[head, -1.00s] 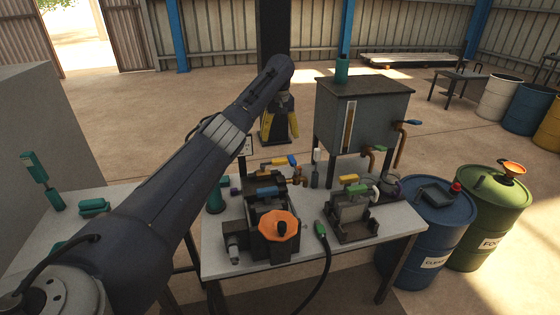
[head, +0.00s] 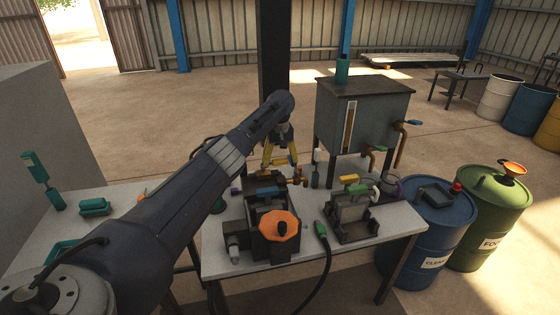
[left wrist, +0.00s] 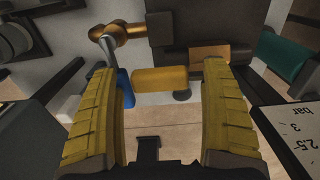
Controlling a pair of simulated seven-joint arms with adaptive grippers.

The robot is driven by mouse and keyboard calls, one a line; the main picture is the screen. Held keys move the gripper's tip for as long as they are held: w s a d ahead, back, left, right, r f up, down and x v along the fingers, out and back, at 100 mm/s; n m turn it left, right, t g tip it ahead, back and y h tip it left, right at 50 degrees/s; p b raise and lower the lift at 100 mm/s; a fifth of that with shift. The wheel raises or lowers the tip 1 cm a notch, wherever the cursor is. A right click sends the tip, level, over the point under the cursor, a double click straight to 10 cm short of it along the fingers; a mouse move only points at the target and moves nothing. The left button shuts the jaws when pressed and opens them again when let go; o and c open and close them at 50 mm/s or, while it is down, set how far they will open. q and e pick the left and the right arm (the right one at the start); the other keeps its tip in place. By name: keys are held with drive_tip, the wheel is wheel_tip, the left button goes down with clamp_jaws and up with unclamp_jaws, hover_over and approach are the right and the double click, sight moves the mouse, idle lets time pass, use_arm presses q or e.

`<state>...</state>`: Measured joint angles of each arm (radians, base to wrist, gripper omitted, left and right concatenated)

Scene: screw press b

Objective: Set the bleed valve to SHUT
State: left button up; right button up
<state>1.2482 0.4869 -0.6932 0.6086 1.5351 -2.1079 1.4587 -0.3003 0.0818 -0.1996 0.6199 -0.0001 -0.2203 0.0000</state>
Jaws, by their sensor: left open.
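My left gripper (head: 280,163) is open, its yellow fingers pointing down at the back of the screw press (head: 264,216). In the left wrist view, a yellow cylindrical handle (left wrist: 160,80) shows between the fingertips, with a gap on each side. Whether it lies at fingertip depth, I cannot tell. A brass fitting (left wrist: 118,35) with a grey lever and a blue piece (left wrist: 124,88) is just to its left. The brass also shows in the head view (head: 299,178). No SHUT mark is readable, so the valve's setting is unclear. My right gripper is out of view.
An orange handwheel (head: 279,226) is at the press's front. A grey tank (head: 362,112) on legs stands behind the bench (head: 225,268). A second fixture (head: 352,214) and a green-ended hose (head: 321,232) are to the right. A gauge plate (left wrist: 296,130) is close beside the right-hand finger.

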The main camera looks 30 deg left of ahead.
use_arm(q)
drive_tip(key=shift+c, duration=0.4)
drive_tip(key=c, duration=1.5)
